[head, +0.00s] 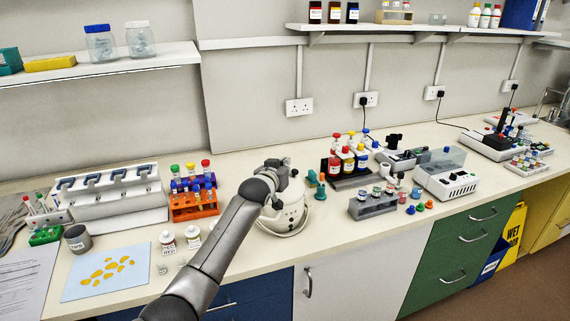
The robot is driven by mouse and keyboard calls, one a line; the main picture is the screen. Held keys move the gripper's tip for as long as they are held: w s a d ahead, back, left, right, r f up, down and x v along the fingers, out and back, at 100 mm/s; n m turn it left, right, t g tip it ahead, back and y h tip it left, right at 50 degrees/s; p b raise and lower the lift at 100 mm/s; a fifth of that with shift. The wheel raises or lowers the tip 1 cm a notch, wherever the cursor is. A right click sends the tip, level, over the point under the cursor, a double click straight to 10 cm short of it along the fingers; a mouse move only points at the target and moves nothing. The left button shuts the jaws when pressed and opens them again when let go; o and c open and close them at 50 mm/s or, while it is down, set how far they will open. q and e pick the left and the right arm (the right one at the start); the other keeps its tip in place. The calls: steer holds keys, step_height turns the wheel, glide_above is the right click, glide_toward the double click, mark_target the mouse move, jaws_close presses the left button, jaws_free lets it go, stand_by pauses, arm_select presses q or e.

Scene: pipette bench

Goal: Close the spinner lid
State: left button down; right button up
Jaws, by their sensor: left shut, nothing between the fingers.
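A round white device, which looks like the spinner (291,217), stands on the bench right of the orange rack. A pale curved rim shows at its front base. My left arm crosses in front of it and hides part of its left side and top. My left gripper (284,168) is over its upper back part, shut and empty. I cannot tell whether it touches the spinner. The lid cannot be made out clearly behind the gripper, so its angle is unclear. My right gripper is not in view.
An orange tube rack (194,206) stands close left of the spinner. Green-topped items (319,190) and a grey rack (373,208) stand to its right. A white box with a clear raised cover (445,176) is farther right. A blue sheet (105,272) lies front left.

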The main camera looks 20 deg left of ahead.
arm_select(q)
steer(key=shift+d+f, duration=0.3)
steer(key=shift+f, duration=0.25)
steer(key=shift+d+f, duration=0.2)
steer(key=shift+d, duration=0.05)
